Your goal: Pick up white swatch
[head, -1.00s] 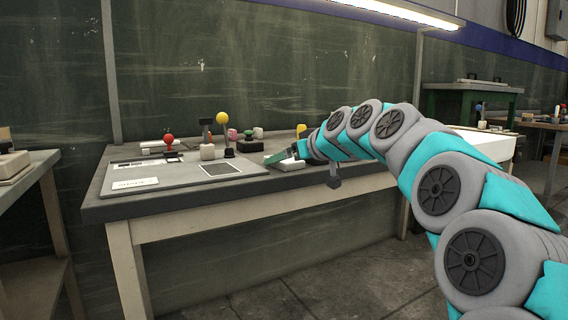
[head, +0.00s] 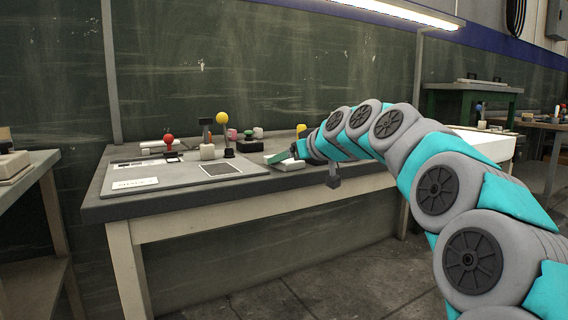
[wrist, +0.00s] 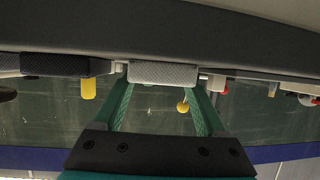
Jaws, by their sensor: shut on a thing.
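The white swatch is a pale, flat block with a finely textured face (wrist: 163,73), between the two green fingers in the wrist view. In the head view, a white piece, apparently the same swatch (head: 288,164), shows at the gripper, close to the bench top. My gripper (head: 278,157) reaches in from the right at the bench's right part. It is shut on the swatch, with one finger (wrist: 119,103) at each side. In the head view my wrist partly hides the swatch, so I cannot tell whether it still touches the bench.
The grey bench (head: 200,208) carries a flat board with a white card (head: 130,184). Red (head: 168,139) and yellow (head: 222,118) knobs stand behind. A dark textured block (wrist: 55,65) lies beside the swatch in the wrist view. The bench's front strip is clear.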

